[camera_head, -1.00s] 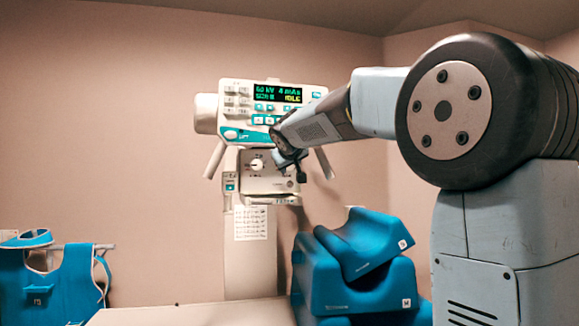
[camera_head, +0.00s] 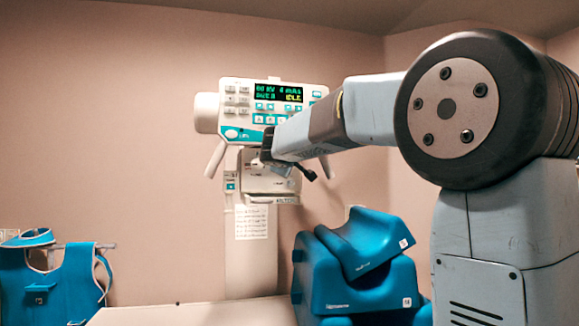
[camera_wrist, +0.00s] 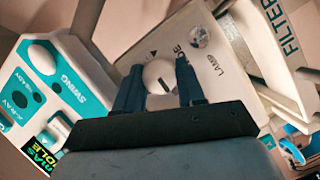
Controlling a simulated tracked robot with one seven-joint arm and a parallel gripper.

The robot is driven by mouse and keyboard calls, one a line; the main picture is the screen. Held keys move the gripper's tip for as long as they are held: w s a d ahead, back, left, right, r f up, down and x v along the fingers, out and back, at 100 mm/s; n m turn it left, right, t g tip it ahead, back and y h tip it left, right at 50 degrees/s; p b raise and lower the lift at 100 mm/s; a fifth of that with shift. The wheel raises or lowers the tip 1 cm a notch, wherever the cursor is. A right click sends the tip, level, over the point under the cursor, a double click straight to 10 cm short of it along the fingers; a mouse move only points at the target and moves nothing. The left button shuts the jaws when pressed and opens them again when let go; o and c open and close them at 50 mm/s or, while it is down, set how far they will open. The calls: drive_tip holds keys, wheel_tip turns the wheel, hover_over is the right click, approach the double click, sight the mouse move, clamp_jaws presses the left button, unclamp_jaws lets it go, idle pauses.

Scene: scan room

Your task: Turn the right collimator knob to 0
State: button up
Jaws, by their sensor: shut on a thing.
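The collimator is a pale box under the console, and its face (camera_head: 257,184) shows partly in the head view. In the wrist view its face (camera_wrist: 130,48) lies tilted, with printed lettering and a small arrow by the knob. A round white knob (camera_wrist: 158,76) with a short dark mark sits between my two dark fingers. My gripper (camera_wrist: 159,68) is shut on this knob. In the head view my gripper (camera_head: 266,154) is at the collimator face and hides the knob. A silver round part (camera_wrist: 200,36) lies near the word LAMP. I cannot read a zero mark.
The console (camera_head: 240,97) with a lit display (camera_head: 279,92) is just above my gripper; it also shows at left in the wrist view (camera_wrist: 60,75). Handles (camera_head: 215,158) flank the collimator. Blue cushions (camera_head: 340,270) and a pale tabletop (camera_head: 190,316) lie below. A blue apron (camera_head: 65,285) hangs at left.

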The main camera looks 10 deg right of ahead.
drive_tip(key=shift+f, duration=0.15)
drive_tip(key=o, duration=1)
drive_tip(key=shift+o, duration=0.2)
drive_tip(key=shift+s, duration=0.1)
drive_tip(key=v, duration=1.3)
drive_tip(key=shift+s+a, duration=0.25)
